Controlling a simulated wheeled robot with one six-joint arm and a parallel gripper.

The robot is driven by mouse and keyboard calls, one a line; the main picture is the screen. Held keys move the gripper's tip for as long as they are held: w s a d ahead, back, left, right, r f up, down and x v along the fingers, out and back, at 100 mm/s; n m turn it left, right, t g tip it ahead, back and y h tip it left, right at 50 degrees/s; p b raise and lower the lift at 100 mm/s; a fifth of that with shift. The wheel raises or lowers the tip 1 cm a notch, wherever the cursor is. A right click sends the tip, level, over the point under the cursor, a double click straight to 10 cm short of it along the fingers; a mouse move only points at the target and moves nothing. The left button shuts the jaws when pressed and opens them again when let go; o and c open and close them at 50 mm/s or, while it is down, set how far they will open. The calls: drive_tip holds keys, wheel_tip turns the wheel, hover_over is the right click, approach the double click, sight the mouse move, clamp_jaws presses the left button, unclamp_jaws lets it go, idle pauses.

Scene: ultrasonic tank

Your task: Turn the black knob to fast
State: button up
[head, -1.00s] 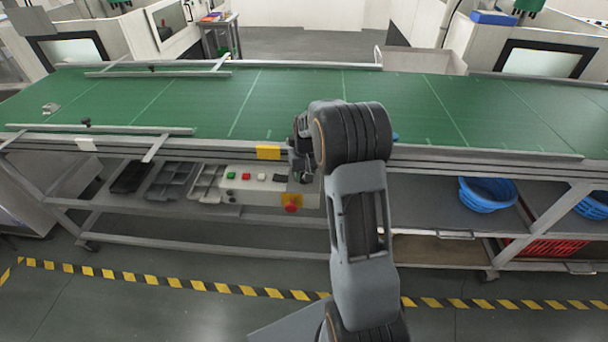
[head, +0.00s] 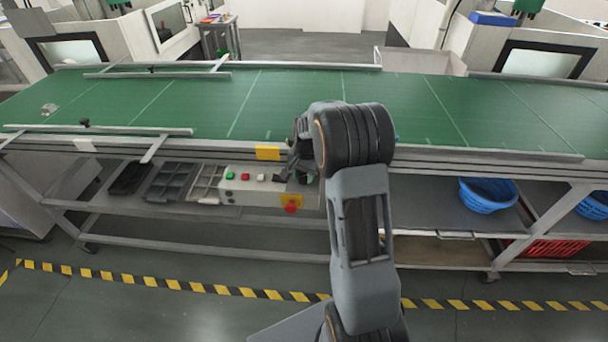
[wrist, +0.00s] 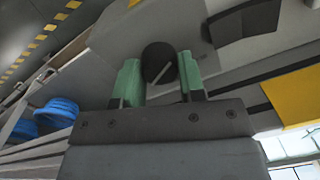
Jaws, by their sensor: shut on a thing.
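The black knob (wrist: 158,62) shows in the wrist view as a round dial with a pale pointer line, slanted toward the upper right. It sits on the grey face of the control box (head: 245,194). My gripper (wrist: 158,78) has its two green fingers on either side of the knob and is shut on it. In the head view my gripper (head: 297,168) is at the right end of the control box, and my arm hides the knob. I cannot read any speed marks near the knob.
The control box also carries a green button (head: 230,175), a red button (head: 245,176) and a red emergency stop (head: 291,208) on yellow. The green conveyor belt (head: 200,105) runs above. Grey trays (head: 170,182) lie left, a blue basket (head: 487,194) right.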

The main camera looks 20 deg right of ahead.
sight(307, 189)
idle(0.5)
drive_tip(key=o, duration=0.9)
drive_tip(key=shift+r, duration=0.1)
drive_tip(key=r, duration=1.3)
drive_tip(key=shift+s+d+r, duration=0.25)
drive_tip(key=shift+r, duration=0.1)
drive_tip(key=shift+s+a+f+n+t, duration=0.2)
drive_tip(key=shift+s+a+n+t, duration=0.35)
drive_tip(key=shift+s+a+n, duration=2.15)
drive_tip(key=shift+s+a+f+n+t, duration=0.2)
drive_tip(key=shift+s+a+n+t, duration=0.7)
drive_tip(key=shift+s, duration=3.65)
drive_tip(key=shift+s+a+f+n+t, duration=0.25)
drive_tip(key=shift+s+a+n, duration=1.05)
drive_tip(key=shift+s+a, duration=1.65)
